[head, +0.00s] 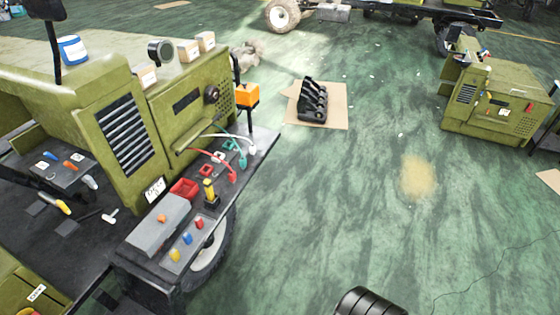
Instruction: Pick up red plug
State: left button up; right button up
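A small red plug (199,223) stands on the black front deck (150,268) of a green vehicle, left of centre in the head view. It is in a short row with a blue plug (187,239) and a yellow plug (174,255). A red cable with a red end (232,177) lies farther back on the deck; whether that end is also a plug is too small to tell.
A grey box (158,226), a red tray (184,188) and a yellow-and-black part (209,192) stand close to the plugs. The green hood (110,120) rises behind. The green floor to the right is mostly clear.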

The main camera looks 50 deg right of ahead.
aim_at(232, 175)
jog(key=z, duration=1.35)
